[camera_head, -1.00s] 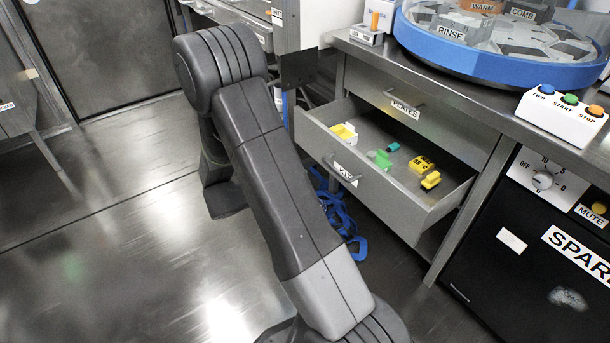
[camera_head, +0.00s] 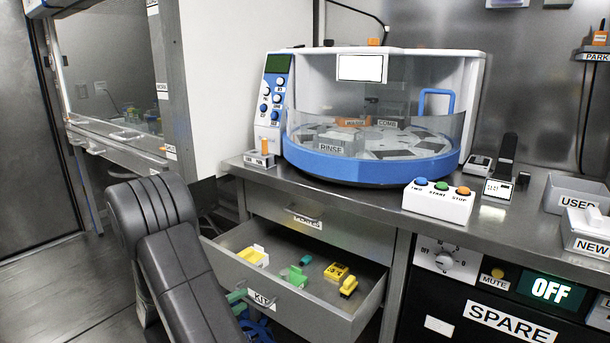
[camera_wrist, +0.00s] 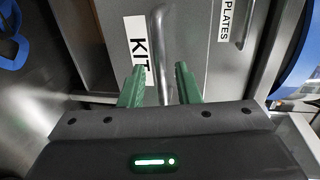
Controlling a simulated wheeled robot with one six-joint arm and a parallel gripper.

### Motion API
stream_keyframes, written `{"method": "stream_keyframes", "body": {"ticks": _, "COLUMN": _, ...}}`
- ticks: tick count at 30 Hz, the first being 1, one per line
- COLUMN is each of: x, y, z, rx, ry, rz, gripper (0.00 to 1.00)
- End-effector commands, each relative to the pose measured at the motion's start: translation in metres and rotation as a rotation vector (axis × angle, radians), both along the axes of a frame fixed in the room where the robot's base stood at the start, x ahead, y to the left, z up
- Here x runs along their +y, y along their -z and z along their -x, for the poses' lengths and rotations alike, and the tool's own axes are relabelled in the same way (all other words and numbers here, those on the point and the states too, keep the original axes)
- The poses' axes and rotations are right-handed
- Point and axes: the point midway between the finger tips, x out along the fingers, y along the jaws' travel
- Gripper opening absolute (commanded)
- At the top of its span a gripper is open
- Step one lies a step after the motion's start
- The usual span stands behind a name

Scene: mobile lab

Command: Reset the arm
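My arm (camera_head: 165,240) rises at the lower left of the head view, bent at its elbow. My gripper (camera_wrist: 159,78) shows two green fingers standing apart in the wrist view. The metal handle (camera_wrist: 159,45) of the KIT drawer appears between them; I cannot tell whether they touch it. In the head view, part of the green gripper (camera_head: 237,298) shows beside the front of the KIT drawer (camera_head: 325,318), mostly hidden by my arm. The drawer is pulled open and holds yellow and green pieces.
The closed PLATES drawer (camera_head: 350,233) is above the open one. The counter (camera_head: 395,207) carries a round blue-rimmed machine (camera_head: 370,170), a button box (camera_head: 438,203) and the USED and NEW bins. A black SPARE unit (camera_head: 470,305) stands at right. Open floor lies at left.

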Motion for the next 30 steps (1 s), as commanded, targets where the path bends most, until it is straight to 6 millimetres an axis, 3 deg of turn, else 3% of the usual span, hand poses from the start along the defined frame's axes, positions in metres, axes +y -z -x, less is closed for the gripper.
{"method": "stream_keyframes", "body": {"ticks": 3, "x": -0.013, "y": 0.006, "z": -0.016, "rx": -0.001, "ry": 0.004, "rz": 0.000, "gripper": 0.30}}
{"method": "stream_keyframes", "body": {"ticks": 10, "x": -0.025, "y": 0.007, "z": -0.033, "rx": 0.000, "ry": 0.001, "rz": 0.002, "gripper": 0.30}}
{"method": "stream_keyframes", "body": {"ticks": 23, "x": -0.026, "y": 0.007, "z": -0.036, "rx": 0.000, "ry": -0.001, "rz": 0.001, "gripper": 0.30}}
{"method": "stream_keyframes", "body": {"ticks": 30, "x": -0.029, "y": -0.009, "z": -0.037, "rx": -0.004, "ry": -0.017, "rz": -0.003, "gripper": 0.30}}
